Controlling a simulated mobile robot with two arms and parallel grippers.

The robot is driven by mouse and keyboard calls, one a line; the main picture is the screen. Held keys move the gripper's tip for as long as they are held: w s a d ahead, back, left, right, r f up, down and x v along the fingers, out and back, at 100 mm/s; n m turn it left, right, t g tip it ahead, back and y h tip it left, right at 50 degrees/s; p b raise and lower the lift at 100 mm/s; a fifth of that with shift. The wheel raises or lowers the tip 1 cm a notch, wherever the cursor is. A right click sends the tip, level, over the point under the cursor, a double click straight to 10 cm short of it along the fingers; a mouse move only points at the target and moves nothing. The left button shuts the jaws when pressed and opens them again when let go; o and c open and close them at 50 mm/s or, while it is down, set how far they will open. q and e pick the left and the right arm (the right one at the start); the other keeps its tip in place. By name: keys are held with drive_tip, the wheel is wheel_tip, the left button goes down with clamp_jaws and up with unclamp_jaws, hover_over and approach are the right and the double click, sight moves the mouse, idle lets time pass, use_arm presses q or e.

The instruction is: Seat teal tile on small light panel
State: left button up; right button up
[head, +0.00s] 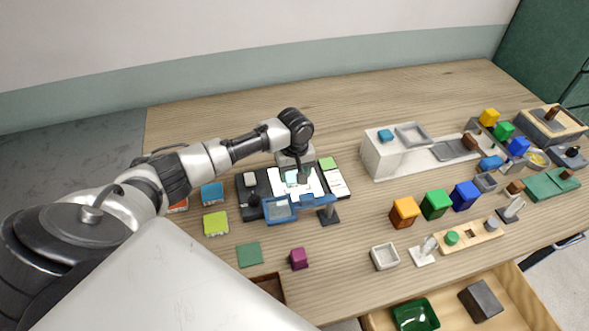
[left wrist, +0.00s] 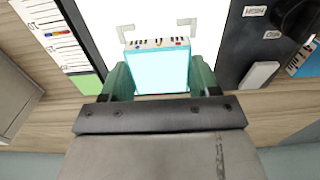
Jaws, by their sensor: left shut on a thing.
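The small light panel (head: 310,184) glows white in a dark base in the middle of the table. In the left wrist view the panel (left wrist: 210,22) fills the upper middle and carries pale corner brackets. My left gripper (head: 303,176) is over the panel. In the left wrist view its fingers (left wrist: 161,78) are shut on the sides of the teal tile (left wrist: 160,73), which looks pale and bright, with a marked strip along its far edge. The tile also shows beside the gripper in the head view (head: 291,178). I cannot tell whether it touches the panel. My right gripper is out of view.
A blue-framed plate (head: 280,209) and a dark-footed stand (head: 329,215) are just in front of the panel. A blue tile (head: 212,194), a lime tile (head: 215,223) and a dark green tile (head: 249,254) lie left. A white block (head: 385,158) and coloured cubes stand right.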

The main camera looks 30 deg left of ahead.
use_arm(q)
drive_tip(key=shift+f, duration=0.3)
drive_tip(key=o, duration=1.1)
wheel_tip(320, 180, up, 11)
drive_tip(key=b, duration=0.1)
drive_tip(key=shift+f, duration=0.15)
